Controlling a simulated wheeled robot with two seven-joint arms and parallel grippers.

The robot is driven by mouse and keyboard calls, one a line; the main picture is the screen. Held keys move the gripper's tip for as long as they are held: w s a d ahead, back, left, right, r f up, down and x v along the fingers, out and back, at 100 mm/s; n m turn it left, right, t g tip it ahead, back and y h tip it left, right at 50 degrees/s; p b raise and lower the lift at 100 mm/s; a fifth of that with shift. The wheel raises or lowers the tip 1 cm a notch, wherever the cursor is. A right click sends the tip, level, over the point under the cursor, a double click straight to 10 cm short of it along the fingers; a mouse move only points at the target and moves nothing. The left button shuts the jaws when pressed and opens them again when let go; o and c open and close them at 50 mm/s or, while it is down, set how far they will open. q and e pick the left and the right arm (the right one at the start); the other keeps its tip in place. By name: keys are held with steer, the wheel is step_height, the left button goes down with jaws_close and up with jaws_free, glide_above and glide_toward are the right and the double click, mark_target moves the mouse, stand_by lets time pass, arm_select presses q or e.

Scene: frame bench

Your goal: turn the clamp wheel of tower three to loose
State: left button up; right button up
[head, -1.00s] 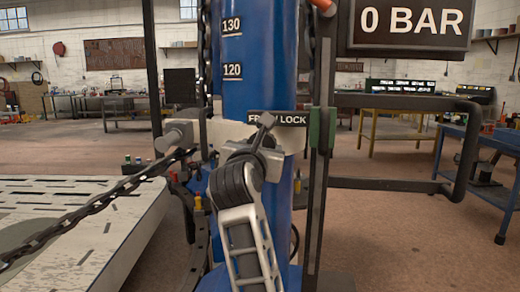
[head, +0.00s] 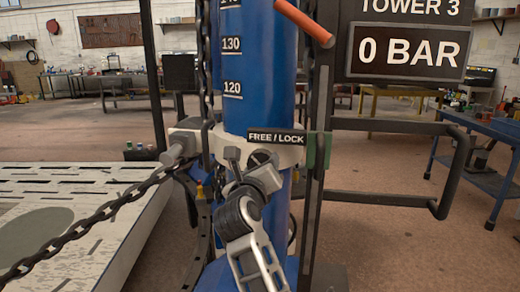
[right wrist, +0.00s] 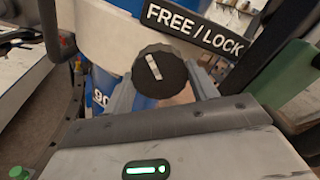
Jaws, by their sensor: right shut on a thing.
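The clamp wheel is a round black knob (right wrist: 160,76) with a white mark, on the pale collar (right wrist: 100,28) in the right wrist view. In that view the mark stands nearly upright, its top tilted slightly left. The wheel shows only partly in the head view (head: 262,157), behind my gripper. My right gripper (head: 253,164) is shut on the wheel, one finger on each side of it; the fingers also show in the right wrist view (right wrist: 162,88). A FREE/LOCK plate (head: 276,138) sits just above the wheel. My left gripper is not in view.
The blue column (head: 258,75) rises behind the collar. A sign reading TOWER 3, 0 BAR (head: 409,47) hangs at upper right. A black bar frame (head: 390,199) stands at right.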

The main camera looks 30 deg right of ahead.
arm_select(q)
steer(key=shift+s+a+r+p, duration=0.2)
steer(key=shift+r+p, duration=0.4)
steer(key=shift+p, duration=0.4)
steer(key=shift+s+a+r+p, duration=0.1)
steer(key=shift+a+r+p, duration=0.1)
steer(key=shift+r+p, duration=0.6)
arm_select(e)
steer(key=shift+r+n, duration=0.15)
steer(key=shift+n, duration=10.95)
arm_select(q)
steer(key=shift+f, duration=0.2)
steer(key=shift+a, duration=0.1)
arm_select(e)
steer(key=o, duration=1)
